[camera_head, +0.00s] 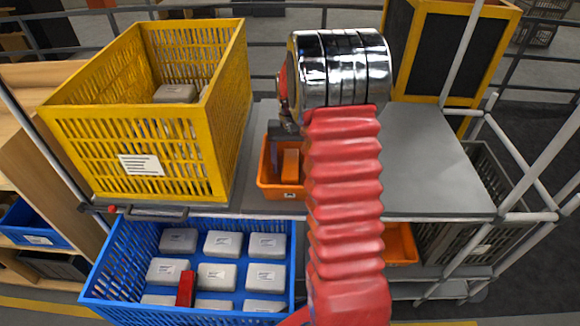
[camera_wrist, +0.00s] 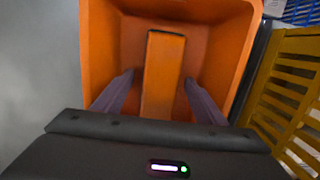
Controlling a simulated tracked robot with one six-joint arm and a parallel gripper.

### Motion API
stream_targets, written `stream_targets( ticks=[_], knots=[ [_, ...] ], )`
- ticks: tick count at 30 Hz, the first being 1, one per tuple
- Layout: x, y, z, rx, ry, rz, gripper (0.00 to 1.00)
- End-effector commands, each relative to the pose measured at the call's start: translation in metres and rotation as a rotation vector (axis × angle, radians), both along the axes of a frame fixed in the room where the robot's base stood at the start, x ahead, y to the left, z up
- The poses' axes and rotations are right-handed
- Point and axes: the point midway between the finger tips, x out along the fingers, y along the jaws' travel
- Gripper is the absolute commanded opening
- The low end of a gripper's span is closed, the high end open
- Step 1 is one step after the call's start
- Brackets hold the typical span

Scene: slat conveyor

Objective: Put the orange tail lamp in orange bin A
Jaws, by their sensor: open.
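The orange tail lamp (camera_wrist: 165,62) is a long orange block lying inside an orange bin (camera_wrist: 236,30). In the head view the lamp (camera_head: 290,163) also shows inside this bin (camera_head: 266,178), which stands on the grey table. The small mark on the bin's front is too small to read. My gripper (camera_wrist: 158,80) is open, with one finger on each side of the lamp and a gap showing on both sides. In the head view my gripper (camera_head: 285,130) is over the bin, partly hidden by my arm.
A yellow crate (camera_head: 75,150) stands left of the bin. The grey table (camera_head: 430,165) is clear to the right. Below are a blue crate (camera_head: 200,312) with several grey boxes and a red block (camera_head: 186,289), and another orange bin (camera_head: 400,243).

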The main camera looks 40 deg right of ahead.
Motion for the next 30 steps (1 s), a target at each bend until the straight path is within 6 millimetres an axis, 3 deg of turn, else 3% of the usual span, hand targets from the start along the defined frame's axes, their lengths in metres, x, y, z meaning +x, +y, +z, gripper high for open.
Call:
stream_targets(
  ticks=[18,24,30],
  knots=[
    [0.01,-0.007,0.097,-0.001,-0.002,0.0,0.65],
    [0.011,-0.008,0.111,-0.001,-0.001,0.0,0.65],
    [0.011,-0.008,0.112,-0.001,-0.001,0.0,0.65]
  ],
)
